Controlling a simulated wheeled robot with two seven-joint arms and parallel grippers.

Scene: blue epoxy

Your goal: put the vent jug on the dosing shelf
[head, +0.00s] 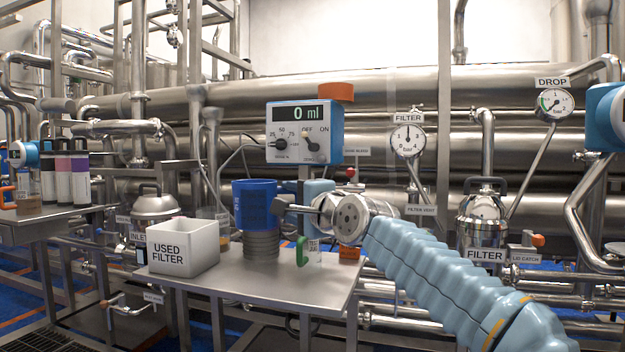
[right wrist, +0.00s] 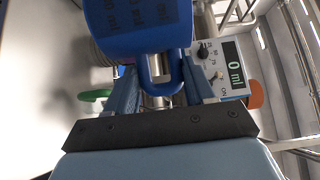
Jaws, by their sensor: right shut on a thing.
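My right gripper (head: 288,208) reaches in from the right over the steel bench and is shut beside a blue cup-shaped vessel (head: 254,204). A small clear jug with a green handle (head: 303,250) stands on the bench. I cannot read which vessel is marked vent. No dosing shelf label is legible. My left gripper is out of view.
A white used filter bin (head: 182,258) stands at the bench's left. A dosing panel reading 0 ml (head: 304,133) rises behind the bench. A left shelf (head: 60,213) holds several bottles and an orange-handled jug (head: 27,200). The bench's front (head: 270,283) is clear.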

